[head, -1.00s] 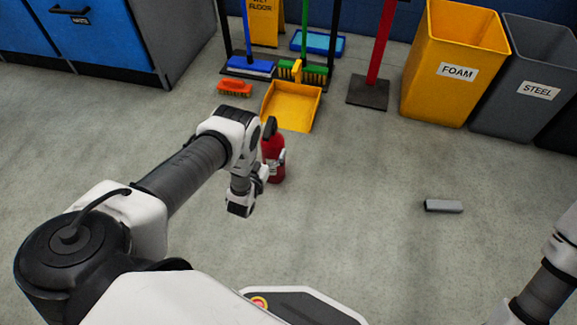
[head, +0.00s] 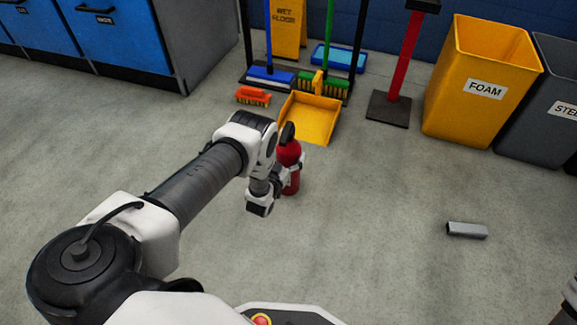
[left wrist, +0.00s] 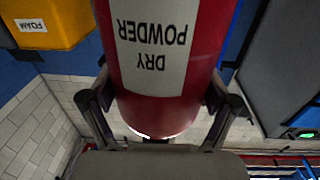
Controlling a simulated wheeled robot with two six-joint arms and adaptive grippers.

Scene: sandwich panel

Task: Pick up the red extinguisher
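The red extinguisher (head: 289,155) stands upright on the floor near the middle of the head view, with a black top. My left gripper (head: 290,172) reaches it from the left, at its front side. In the left wrist view the extinguisher (left wrist: 155,70) fills the middle, with its white "DRY POWDER" label upside down. The two fingers of my left gripper (left wrist: 158,92) lie against its opposite sides and appear shut on it. Its base looks to be on the floor. My right gripper is outside the frames.
A yellow dustpan (head: 308,118) and an orange brush (head: 253,97) lie just behind. A red post (head: 400,60), a yellow FOAM bin (head: 475,95) and a grey STEEL bin (head: 555,120) stand back right. A grey block (head: 467,230) lies right. The floor between is clear.

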